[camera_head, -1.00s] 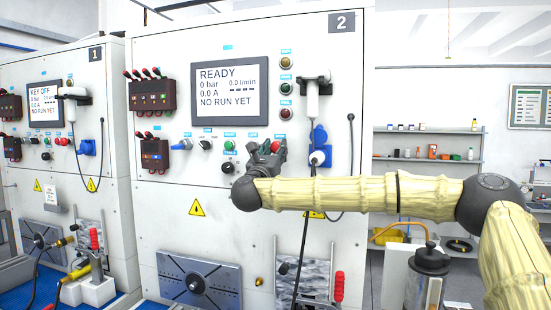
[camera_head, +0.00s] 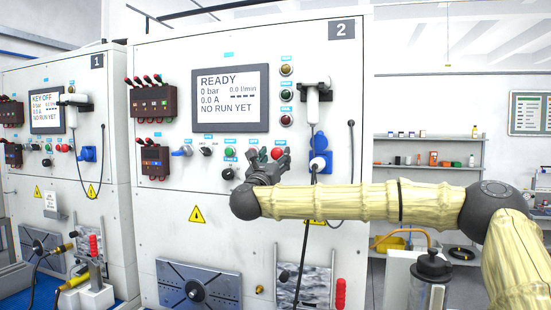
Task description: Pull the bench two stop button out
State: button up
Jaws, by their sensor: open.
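Bench two is the white panel marked 2 (camera_head: 240,90), with a screen (camera_head: 229,98) reading READY and NO RUN YET. The red mushroom-shaped stop button (camera_head: 277,153) is in the row of controls below the screen. My gripper (camera_head: 275,160) is open at the button, its dark fingers just below and around its lower side. The fingers partly hide the button's lower edge. I cannot tell whether they touch it, or whether the button is in or out.
A green button (camera_head: 229,152) and a black knob (camera_head: 227,173) are to the left. A white handset (camera_head: 318,105) hangs at the right, with a blue connector (camera_head: 320,161) below and a dark cable close to my gripper. Bench one (camera_head: 60,130) stands at the left.

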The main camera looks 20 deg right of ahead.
jog(key=v, duration=1.1)
jog(key=shift+s, duration=0.2)
jog(key=shift+f, duration=0.15)
